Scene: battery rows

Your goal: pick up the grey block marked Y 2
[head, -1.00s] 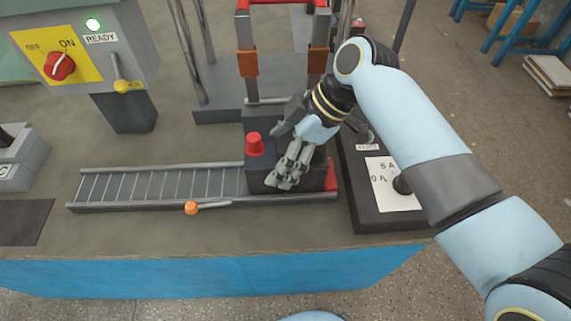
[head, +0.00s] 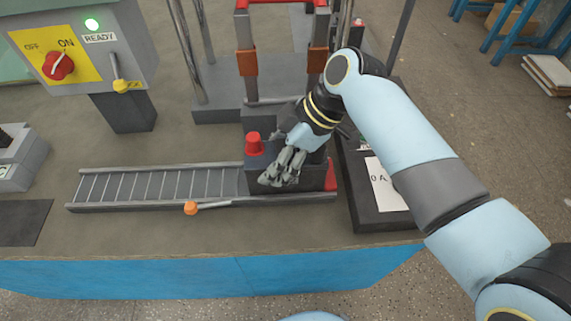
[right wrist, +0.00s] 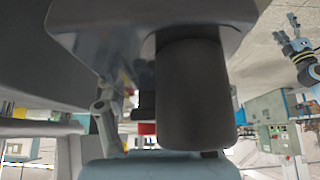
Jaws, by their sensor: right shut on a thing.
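A dark grey block (head: 256,177) with a red cap (head: 254,144) stands at the right end of the roller track. No Y 2 mark shows on it; my right gripper covers part of its front and top. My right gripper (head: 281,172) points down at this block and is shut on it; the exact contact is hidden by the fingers. In the right wrist view, a dark cylinder (right wrist: 195,95) and a grey body fill the middle, very close. My left gripper (right wrist: 292,24) shows small at the right edge there; its jaw state is unclear.
The roller track (head: 160,187) runs left, empty, with an orange-knobbed lever (head: 191,208) in front. A red-topped frame (head: 247,62) stands behind the block. A dark panel (head: 380,220) with a white sheet is at right. A labelled grey block (head: 30,158) sits at the left edge.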

